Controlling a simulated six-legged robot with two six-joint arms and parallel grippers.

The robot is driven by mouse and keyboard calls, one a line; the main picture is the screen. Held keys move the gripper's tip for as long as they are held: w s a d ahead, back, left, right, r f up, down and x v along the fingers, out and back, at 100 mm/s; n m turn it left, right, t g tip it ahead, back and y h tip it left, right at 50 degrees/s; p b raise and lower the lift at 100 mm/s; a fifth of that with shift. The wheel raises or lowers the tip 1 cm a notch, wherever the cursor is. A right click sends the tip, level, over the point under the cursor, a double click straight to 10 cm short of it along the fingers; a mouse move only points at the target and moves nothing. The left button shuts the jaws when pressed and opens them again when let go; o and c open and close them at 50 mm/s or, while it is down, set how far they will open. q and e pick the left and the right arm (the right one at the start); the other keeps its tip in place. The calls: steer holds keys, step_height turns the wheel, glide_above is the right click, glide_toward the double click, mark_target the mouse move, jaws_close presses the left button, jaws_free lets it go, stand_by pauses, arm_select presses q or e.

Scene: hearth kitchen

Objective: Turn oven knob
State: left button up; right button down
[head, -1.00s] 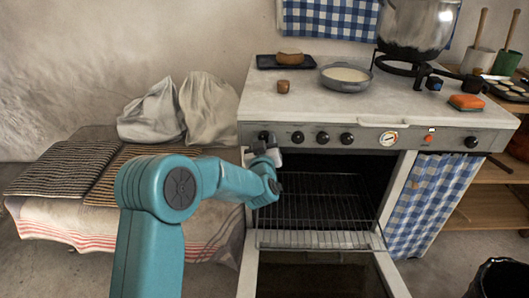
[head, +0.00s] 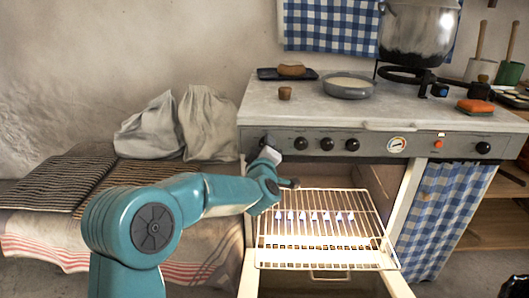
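The oven (head: 370,135) has a grey front panel with a row of dark knobs. Three knobs show clear on its left half, one of them the middle knob (head: 327,144); another knob (head: 483,147) sits at the far right. My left gripper (head: 268,152) is at the left end of the panel, over the place of the leftmost knob, which it mostly hides. Whether its fingers are open or shut on that knob is too small to tell. The oven is open and lit inside, with small flames below the wire rack (head: 330,265). My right gripper is not in view.
A pan (head: 348,86), a small cup (head: 285,93), a large pot (head: 418,32) and an orange sponge (head: 476,106) stand on the stovetop. A bench with striped mats (head: 60,182) and sacks (head: 150,128) is at left. A checked curtain (head: 440,215) hangs at right.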

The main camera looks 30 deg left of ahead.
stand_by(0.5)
arm_select(q)
steer(key=o, duration=1.1)
steer(key=shift+c, duration=0.2)
steer(key=p+v, duration=0.1)
steer(key=v, duration=1.5)
steer(key=shift+s+p, duration=0.2)
steer(key=shift+p, duration=0.2)
